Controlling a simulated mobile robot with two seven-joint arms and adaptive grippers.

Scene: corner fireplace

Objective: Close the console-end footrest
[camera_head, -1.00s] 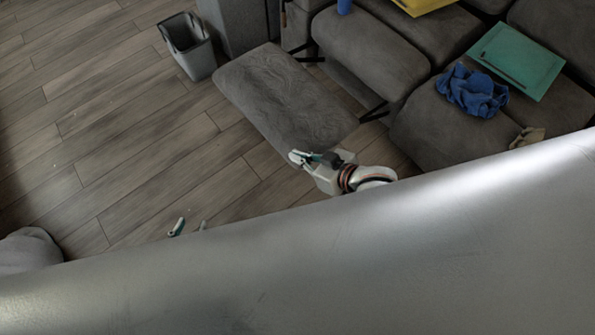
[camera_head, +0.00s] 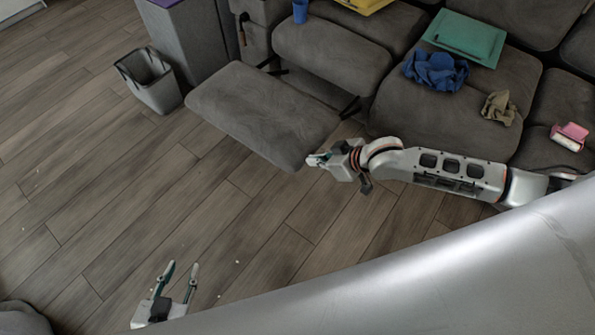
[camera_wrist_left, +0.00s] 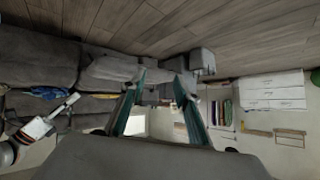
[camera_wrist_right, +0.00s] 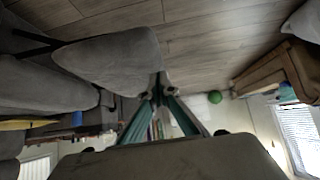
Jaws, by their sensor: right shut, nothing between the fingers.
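The console-end footrest (camera_head: 262,115) is a grey padded panel. It stands swung out from the sofa seat on dark metal brackets, with a gap behind it. My right gripper (camera_head: 310,160) is shut and empty at the footrest's near right corner; I cannot tell whether it touches. In the right wrist view, the footrest (camera_wrist_right: 115,60) lies just beyond and left of the shut fingertips (camera_wrist_right: 160,78). My left gripper (camera_head: 182,268) is open and empty, low over the floor, well in front of the footrest. In the left wrist view, the footrest (camera_wrist_left: 110,70) is farther off.
A grey bin (camera_head: 150,82) stands left of the footrest, beside the grey console block (camera_head: 195,45). The sofa seats hold a blue cloth (camera_head: 436,70), a green folder (camera_head: 466,38), a beige cloth (camera_head: 499,108) and a pink item (camera_head: 570,136). The floor in front is clear apart from small specks.

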